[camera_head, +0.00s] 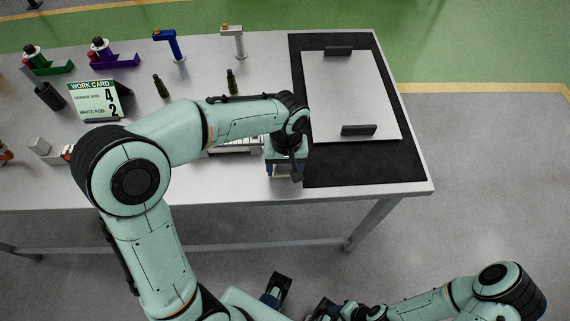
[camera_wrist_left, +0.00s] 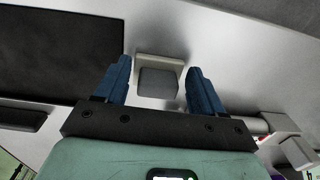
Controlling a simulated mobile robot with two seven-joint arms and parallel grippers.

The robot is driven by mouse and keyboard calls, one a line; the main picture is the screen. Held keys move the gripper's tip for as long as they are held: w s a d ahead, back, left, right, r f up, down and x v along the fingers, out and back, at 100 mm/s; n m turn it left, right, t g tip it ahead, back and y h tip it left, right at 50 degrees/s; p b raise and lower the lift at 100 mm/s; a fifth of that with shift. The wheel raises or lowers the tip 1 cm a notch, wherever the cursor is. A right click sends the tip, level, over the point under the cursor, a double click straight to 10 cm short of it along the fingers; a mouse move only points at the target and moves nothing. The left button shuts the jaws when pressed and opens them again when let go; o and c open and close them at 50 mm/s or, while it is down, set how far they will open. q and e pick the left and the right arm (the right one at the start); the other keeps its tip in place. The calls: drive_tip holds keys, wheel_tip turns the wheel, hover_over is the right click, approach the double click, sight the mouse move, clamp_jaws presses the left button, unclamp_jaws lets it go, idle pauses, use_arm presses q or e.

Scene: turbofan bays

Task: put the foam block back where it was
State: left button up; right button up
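A grey block (camera_wrist_left: 157,82), which looks like the foam block, stands against a pale bar-like piece (camera_wrist_left: 160,62) in the left wrist view. My left gripper (camera_wrist_left: 160,88) is open, with one blue finger on each side of the block and a visible gap on both sides. In the head view the left gripper (camera_head: 285,172) points down at the table's front edge, left of the black mat, and hides the block. My right gripper (camera_head: 325,308) is low at the bottom of the head view, off the table; its fingers are too unclear to judge.
The white table (camera_head: 200,190) carries a black mat (camera_head: 400,165) with a grey handled plate (camera_head: 350,95) on the right. A white rack (camera_head: 235,147) lies beside the left gripper.

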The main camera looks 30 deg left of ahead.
sight(286, 172)
use_arm(q)
drive_tip(key=shift+r, duration=0.15)
drive_tip(key=shift+r, duration=0.3)
wheel_tip(286, 172, up, 12)
drive_tip(key=p, duration=0.2)
drive_tip(key=shift+d+f, duration=0.15)
drive_tip(key=shift+f, duration=0.1)
drive_tip(key=shift+w, duration=0.1)
